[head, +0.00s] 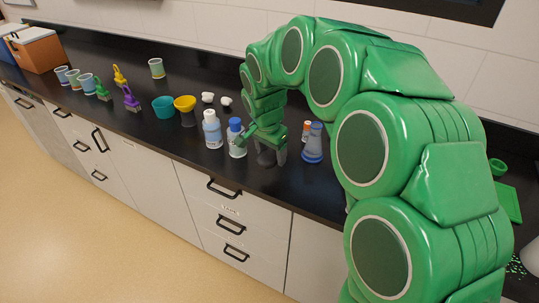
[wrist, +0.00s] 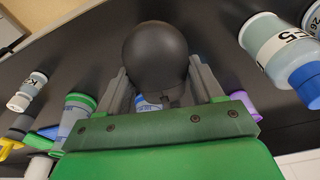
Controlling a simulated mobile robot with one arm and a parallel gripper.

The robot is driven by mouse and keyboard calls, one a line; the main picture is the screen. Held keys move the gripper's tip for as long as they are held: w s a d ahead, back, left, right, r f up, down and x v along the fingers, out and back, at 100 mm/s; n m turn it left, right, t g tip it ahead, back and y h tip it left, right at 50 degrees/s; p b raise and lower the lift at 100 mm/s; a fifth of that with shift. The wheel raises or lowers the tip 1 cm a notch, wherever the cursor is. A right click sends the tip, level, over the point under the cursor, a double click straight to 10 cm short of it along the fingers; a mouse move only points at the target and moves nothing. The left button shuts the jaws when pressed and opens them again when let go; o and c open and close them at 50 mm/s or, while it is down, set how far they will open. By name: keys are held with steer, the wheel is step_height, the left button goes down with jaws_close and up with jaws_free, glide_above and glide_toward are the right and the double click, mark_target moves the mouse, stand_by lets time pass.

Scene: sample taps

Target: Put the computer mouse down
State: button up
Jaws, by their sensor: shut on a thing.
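The computer mouse is a dark grey rounded thing (wrist: 155,52), held between the two grey fingers of my gripper (wrist: 160,85) in the wrist view. In the head view my gripper (head: 267,147) points down over the black counter (head: 180,138), with the dark mouse (head: 266,158) low between its fingers. I cannot tell whether the mouse touches the counter. Its dark colour blends with the counter top.
A blue-capped white bottle (head: 236,140) stands close left of my gripper, beside another white bottle (head: 212,131). A blue flask-like container (head: 313,145) stands close right. The counter's front edge is near.

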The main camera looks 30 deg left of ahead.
steer(key=s+d+r, duration=0.6)
steer(key=s+d, duration=0.1)
steer(key=s, duration=0.1)
step_height(320, 180, up, 6)
steer(key=f, duration=0.1)
steer(key=w+d, duration=0.6)
steer(key=w, duration=0.3)
steer(key=w+d, duration=0.6)
steer(key=w, duration=0.4)
steer(key=w+d+n, duration=0.1)
steer(key=w+d, duration=0.7)
steer(key=d, duration=0.5)
steer(key=w+d+n, duration=0.1)
steer(key=w+d, duration=0.6)
steer(key=d, duration=0.7)
steer(key=shift+w+f, duration=7)
steer(key=shift+f, duration=0.05)
